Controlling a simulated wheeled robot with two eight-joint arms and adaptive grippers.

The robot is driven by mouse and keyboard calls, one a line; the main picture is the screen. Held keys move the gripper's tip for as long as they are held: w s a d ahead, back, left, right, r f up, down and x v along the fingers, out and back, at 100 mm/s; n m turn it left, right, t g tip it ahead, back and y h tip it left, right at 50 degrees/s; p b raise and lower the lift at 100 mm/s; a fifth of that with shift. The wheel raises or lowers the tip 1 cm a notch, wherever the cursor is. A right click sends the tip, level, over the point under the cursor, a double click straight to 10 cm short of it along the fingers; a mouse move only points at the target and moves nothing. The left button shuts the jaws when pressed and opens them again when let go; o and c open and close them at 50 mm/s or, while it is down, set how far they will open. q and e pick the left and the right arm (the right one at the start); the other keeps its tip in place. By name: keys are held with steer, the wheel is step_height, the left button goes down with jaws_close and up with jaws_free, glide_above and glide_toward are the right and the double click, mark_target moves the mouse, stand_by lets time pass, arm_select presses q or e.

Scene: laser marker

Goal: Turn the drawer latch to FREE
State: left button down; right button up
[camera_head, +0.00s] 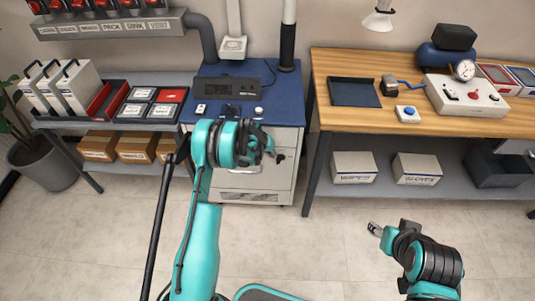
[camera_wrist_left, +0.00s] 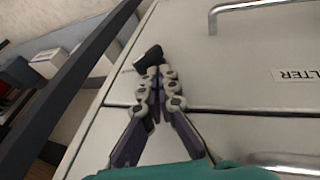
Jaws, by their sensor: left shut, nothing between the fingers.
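The white drawer cabinet (camera_head: 285,187) stands under a blue top, with drawer fronts and metal handles. The drawer latch is a small black lever (camera_wrist_left: 148,58) near the side edge of the upper drawer front (camera_wrist_left: 235,80) in the left wrist view. My left gripper (camera_wrist_left: 154,74) is shut with nothing between its fingers. Its tips are right at the latch and overlap its lower end; I cannot tell whether they touch. In the head view my left gripper (camera_head: 270,150) is in front of the cabinet. My right gripper (camera_head: 375,229) is over the floor, too small to judge its fingers.
A wooden bench (camera_head: 360,118) stands right of the cabinet, with a control box (camera_head: 465,97) on it. A shelf with trays and cardboard boxes (camera_head: 137,149) is at the left. A dark bar (camera_wrist_left: 70,80) runs beside the cabinet in the left wrist view. The floor in front is clear.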

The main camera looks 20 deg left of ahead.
mark_target(280, 160)
arm_select(q)
steer(key=shift+w+d+f+b, duration=0.2)
steer(key=shift+d+f, duration=0.2)
steer(key=shift+d, duration=0.15)
steer(key=shift+w+d+f+b, duration=0.1)
steer(key=shift+d+f+b, duration=0.1)
steer(key=shift+d+f, duration=0.25)
steer(key=shift+d+r, duration=0.1)
steer(key=shift+d, duration=0.05)
steer(key=shift+d+y, duration=0.15)
steer(key=shift+y, duration=0.15)
steer(key=shift+r+y, duration=0.1)
steer(key=shift+y, duration=0.3)
steer(key=shift+d+g+y, duration=0.15)
steer(key=shift+g+y, duration=0.25)
steer(key=shift+y, duration=0.2)
